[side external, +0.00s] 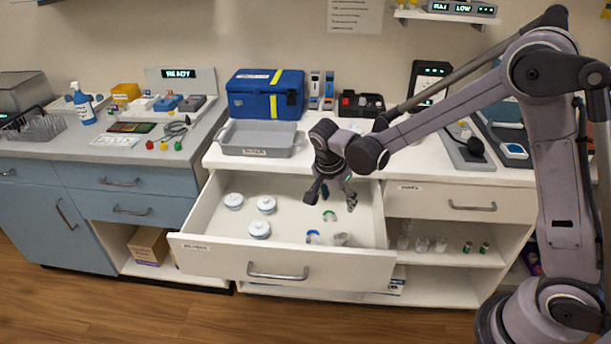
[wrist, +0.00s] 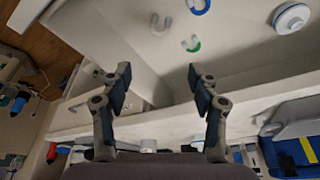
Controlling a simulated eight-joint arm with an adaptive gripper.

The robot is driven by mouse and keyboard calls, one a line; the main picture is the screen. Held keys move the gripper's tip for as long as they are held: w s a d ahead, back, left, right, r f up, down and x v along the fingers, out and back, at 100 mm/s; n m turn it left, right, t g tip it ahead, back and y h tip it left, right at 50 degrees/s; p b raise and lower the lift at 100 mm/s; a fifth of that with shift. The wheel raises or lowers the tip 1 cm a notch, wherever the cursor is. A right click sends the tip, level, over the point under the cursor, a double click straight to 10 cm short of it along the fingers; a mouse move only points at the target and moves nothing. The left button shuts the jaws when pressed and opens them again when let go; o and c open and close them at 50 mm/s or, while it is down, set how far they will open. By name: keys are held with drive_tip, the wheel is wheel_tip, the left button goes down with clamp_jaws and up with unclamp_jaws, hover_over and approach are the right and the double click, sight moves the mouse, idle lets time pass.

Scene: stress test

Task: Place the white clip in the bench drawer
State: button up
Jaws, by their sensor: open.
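The bench drawer (side external: 215,258) is pulled open, its interior facing up. A pale, whitish clip (side external: 341,239) lies on the drawer floor near the front right, beside a blue clip (side external: 313,236). The whitish clip also shows faintly in the wrist view (wrist: 160,23). A green clip (side external: 330,216) lies farther back in the drawer. My gripper (side external: 332,200) hangs over the rear right part of the drawer, pointing down. Its fingers are spread with nothing between them, as the wrist view also shows (wrist: 159,82). The whitish clip is apart from the fingers.
Three white round lidded containers (side external: 266,204) sit in the drawer's left half. On the counter behind are a grey tray (side external: 257,139), a blue case (side external: 265,95) and a black organizer (side external: 361,104). An open shelf (side external: 440,258) holds small jars at right.

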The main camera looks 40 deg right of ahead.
drive_tip(key=s+r+n+t+y, duration=0.1)
drive_tip(key=s+r+n+t, duration=0.2)
drive_tip(key=s+r+n, duration=0.3)
drive_tip(key=s+r+n+t+y, duration=0.2)
drive_tip(key=s+r+n, duration=0.4)
drive_tip(key=s+n, duration=0.3)
drive_tip(key=shift+s+a+t+y, duration=0.3)
drive_tip(key=shift+s+t, duration=0.3)
drive_tip(key=shift+s, duration=0.3)
